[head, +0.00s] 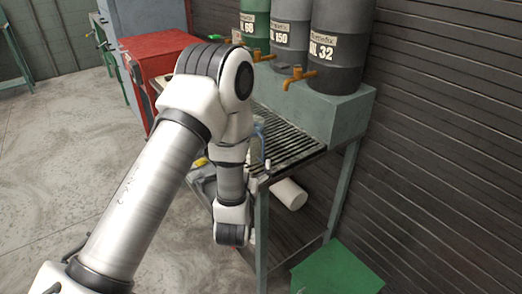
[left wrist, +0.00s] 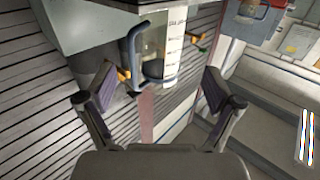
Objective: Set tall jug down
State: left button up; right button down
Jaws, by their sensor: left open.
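The tall jug (left wrist: 152,42) is clear, with a white graduated scale and a blue handle. In the left wrist view it is ahead of my left gripper (left wrist: 158,84), whose two fingers are spread apart on either side of the handle. The fingers do not visibly close on it. In the head view only the jug's blue handle (head: 261,131) shows, at the front of the slatted grate (head: 290,140); my arm hides the rest. Whether the jug's base rests flat on the grate is hidden. My right gripper is out of view.
Green (head: 255,26), grey (head: 290,30) and dark (head: 341,45) drums with orange taps stand behind the grate. A red cabinet (head: 150,55) is at left. A white cylinder (head: 289,194) lies below; a green box (head: 337,270) is lower right.

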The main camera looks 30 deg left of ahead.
aim_at(256, 143)
pick_arm(q)
jog(key=p+x, duration=0.1)
jog(key=x, duration=0.6)
jog(key=shift+w+a+r, duration=0.15)
jog(key=shift+w+a, duration=0.1)
jog(key=shift+a, duration=0.05)
jog(key=c, duration=1.4)
jog(key=shift+r, duration=0.1)
jog(key=shift+c, duration=0.2)
